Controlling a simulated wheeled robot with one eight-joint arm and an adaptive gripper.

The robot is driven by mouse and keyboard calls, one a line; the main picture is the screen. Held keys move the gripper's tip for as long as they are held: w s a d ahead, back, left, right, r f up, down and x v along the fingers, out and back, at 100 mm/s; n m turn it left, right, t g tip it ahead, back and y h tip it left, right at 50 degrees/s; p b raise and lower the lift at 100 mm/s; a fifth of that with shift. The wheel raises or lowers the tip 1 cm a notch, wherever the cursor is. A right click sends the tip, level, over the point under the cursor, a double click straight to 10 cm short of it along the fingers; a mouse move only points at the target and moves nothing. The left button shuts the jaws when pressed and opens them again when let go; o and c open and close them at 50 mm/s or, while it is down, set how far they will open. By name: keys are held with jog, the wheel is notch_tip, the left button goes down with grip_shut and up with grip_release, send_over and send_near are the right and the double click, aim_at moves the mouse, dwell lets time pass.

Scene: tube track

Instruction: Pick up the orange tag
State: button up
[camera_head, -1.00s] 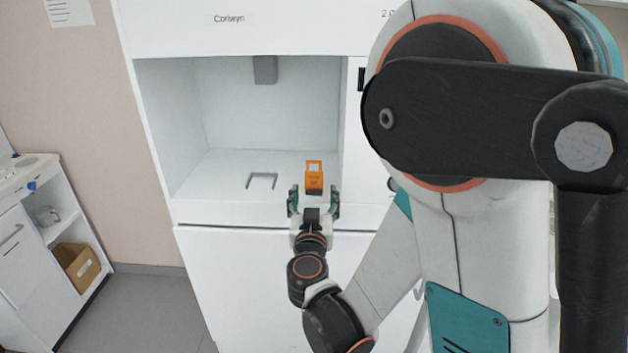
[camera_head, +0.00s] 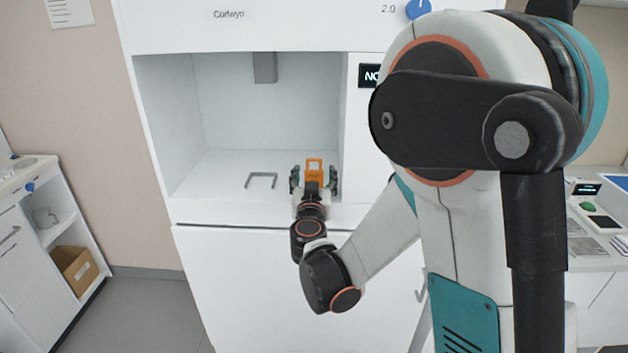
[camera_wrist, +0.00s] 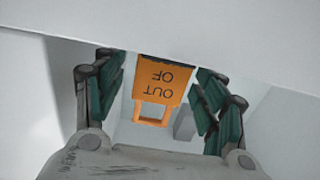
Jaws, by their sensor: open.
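The orange tag (camera_head: 314,170) stands in the white recess of the machine, near the front of its floor. It has a square loop at its top. The wrist view shows the tag (camera_wrist: 160,84) upside down, with the letters "OUT OF" readable. My gripper (camera_head: 314,174) is open, with one dark green finger on each side of the tag. In the wrist view, the fingers (camera_wrist: 160,98) show a gap on both sides of the tag. The tag's lower part is hidden behind my gripper in the head view.
The recess (camera_head: 215,180) has side walls, and a grey nozzle (camera_head: 265,68) hangs from its top. A cardboard box (camera_head: 76,268) sits in a shelf at far left.

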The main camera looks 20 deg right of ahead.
jog(key=c, duration=1)
jog(key=shift+r, duration=0.15)
